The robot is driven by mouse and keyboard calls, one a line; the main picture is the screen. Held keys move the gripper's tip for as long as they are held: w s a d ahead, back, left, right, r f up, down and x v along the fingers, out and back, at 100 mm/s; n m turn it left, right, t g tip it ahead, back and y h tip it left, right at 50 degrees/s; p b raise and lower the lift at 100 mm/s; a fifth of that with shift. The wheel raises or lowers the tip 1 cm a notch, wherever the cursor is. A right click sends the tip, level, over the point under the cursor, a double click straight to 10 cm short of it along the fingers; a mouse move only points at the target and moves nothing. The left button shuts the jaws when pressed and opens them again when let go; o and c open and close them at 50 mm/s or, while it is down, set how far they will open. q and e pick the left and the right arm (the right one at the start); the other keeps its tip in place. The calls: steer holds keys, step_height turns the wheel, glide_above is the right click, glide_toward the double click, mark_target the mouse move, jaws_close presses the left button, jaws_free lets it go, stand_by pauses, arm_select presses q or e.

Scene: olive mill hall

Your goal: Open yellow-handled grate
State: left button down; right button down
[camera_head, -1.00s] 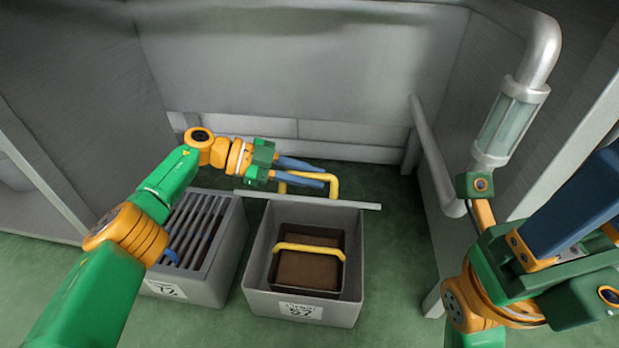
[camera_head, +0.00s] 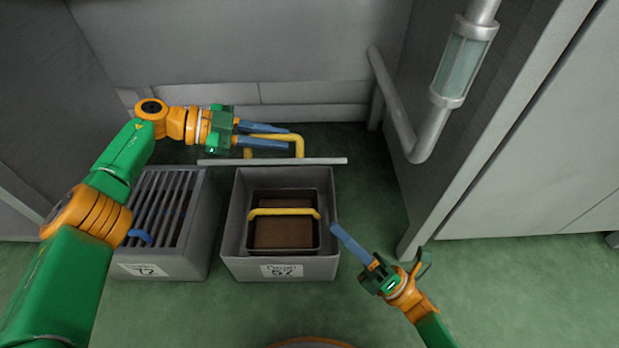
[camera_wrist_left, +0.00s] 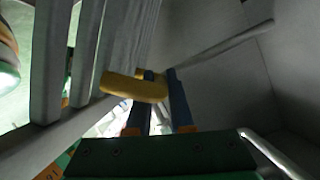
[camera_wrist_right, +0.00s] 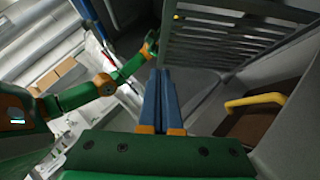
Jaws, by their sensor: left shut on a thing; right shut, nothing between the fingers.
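The yellow-handled grate (camera_head: 272,161) stands about upright at the back rim of the right-hand grey box (camera_head: 240,210), edge-on in the head view. Its slats show in the right wrist view (camera_wrist_right: 230,35). My left gripper (camera_head: 291,138) is shut on its yellow handle (camera_head: 300,149), behind the grate; the handle also shows between the fingers in the left wrist view (camera_wrist_left: 130,86). The box below is open. Inside sits a dark bin (camera_head: 257,240) with brown contents and its own yellow handle (camera_head: 284,211). My right gripper (camera_head: 334,229) is shut and empty, by the box's right side.
A second grey box (camera_head: 190,262), labelled 72, stands left, covered by a slatted grate (camera_head: 160,200) with a blue handle (camera_head: 140,236). A pipe (camera_head: 428,136) and a grey cabinet (camera_head: 520,130) stand right. Green floor (camera_head: 540,285) is free at the front right.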

steer(key=w+a+r, duration=0.5)
steer(key=w+r, duration=0.1)
steer(key=w, duration=0.1)
steer(key=shift+w+a+r, duration=0.2)
steer(key=shift+a+r, duration=0.2)
